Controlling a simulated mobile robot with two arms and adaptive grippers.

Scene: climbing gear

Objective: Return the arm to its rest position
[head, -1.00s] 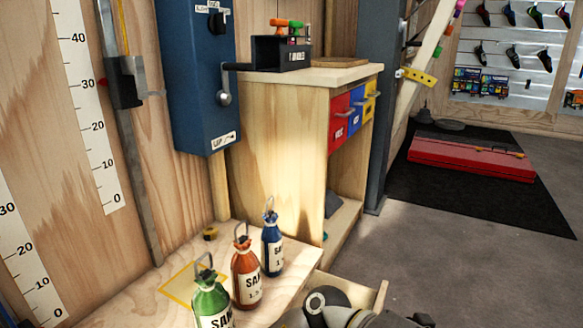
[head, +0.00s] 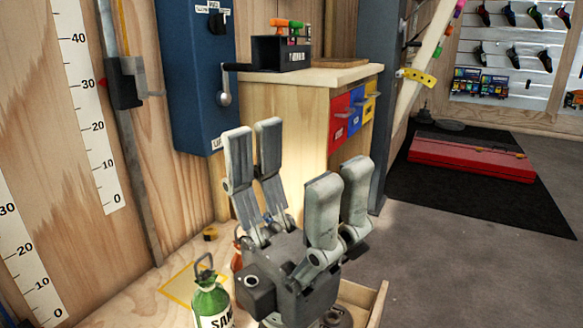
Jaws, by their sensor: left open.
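My left gripper (head: 297,172) is in the middle of the head view, pointing up, with its fingers spread wide apart. Nothing shows between the fingers. It stands in front of the wooden cabinet and the bench. A green bottle-shaped bag (head: 211,302) with a dark loop on top stands on the bench, left of the gripper. An orange bag (head: 237,262) is mostly hidden behind the gripper. My right gripper is not in view.
The wooden bench (head: 135,300) has a yellow outlined square. A blue wall box (head: 195,80) with a crank is behind. The cabinet (head: 350,75) has red, blue and yellow drawers (head: 355,112). An open drawer (head: 375,305) is low at right. A red pad (head: 470,157) lies on a black mat.

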